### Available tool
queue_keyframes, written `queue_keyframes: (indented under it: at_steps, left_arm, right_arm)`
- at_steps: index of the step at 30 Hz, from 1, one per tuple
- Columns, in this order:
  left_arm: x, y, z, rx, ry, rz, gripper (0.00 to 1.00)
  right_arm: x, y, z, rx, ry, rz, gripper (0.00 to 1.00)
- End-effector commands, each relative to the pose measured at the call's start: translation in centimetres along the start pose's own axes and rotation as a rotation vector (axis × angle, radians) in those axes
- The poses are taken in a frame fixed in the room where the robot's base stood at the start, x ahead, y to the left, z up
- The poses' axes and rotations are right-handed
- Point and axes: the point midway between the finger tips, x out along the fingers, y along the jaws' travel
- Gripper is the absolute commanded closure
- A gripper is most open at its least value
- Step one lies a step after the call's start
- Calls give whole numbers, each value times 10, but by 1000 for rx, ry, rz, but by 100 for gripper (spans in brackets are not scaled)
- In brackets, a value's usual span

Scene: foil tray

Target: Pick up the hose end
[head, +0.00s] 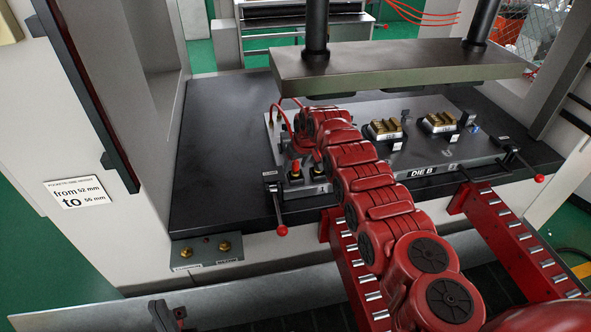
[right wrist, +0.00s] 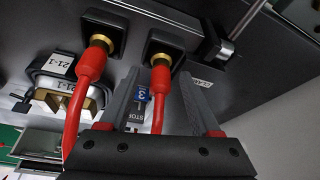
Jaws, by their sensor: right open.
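Two red hoses run into brass fittings on black blocks in the right wrist view. One hose end (right wrist: 160,82) is at the middle; the other hose end (right wrist: 93,66) is further left. My right gripper (right wrist: 157,76) is open, its grey fingers on either side of the middle hose in the picture. I see a gap on both sides, and cannot tell the depth exactly. In the head view red hose (head: 284,124) loops at the left of the die plate, and my right arm hides the right gripper. A dark part of my left gripper (head: 168,315) shows at the bottom left edge; its jaws are unclear.
The die plate (head: 440,160), labelled DIE B, lies on the black press bed (head: 215,150) under the raised upper plate (head: 400,66). Clamp levers with red knobs (head: 281,230) stand at its front. Red roller rails (head: 505,232) extend from the bed's front.

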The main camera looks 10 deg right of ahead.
Motion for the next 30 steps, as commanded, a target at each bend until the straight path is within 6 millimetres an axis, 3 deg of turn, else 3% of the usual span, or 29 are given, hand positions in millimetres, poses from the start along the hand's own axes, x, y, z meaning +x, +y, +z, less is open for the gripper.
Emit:
queue_keyframes:
  at_steps: [6,15,17,30]
  left_arm:
    - [0,0,0,0,0,0,100]
    - [0,0,0,0,0,0,100]
    - [0,0,0,0,0,0,100]
    - [-2,0,0,0,0,0,100]
  right_arm:
    - [0,0,0,-1,1,0,38]
    - [0,0,0,-1,1,0,92]
    - [0,0,0,-1,1,0,100]
    - [-1,0,-1,-1,2,1,100]
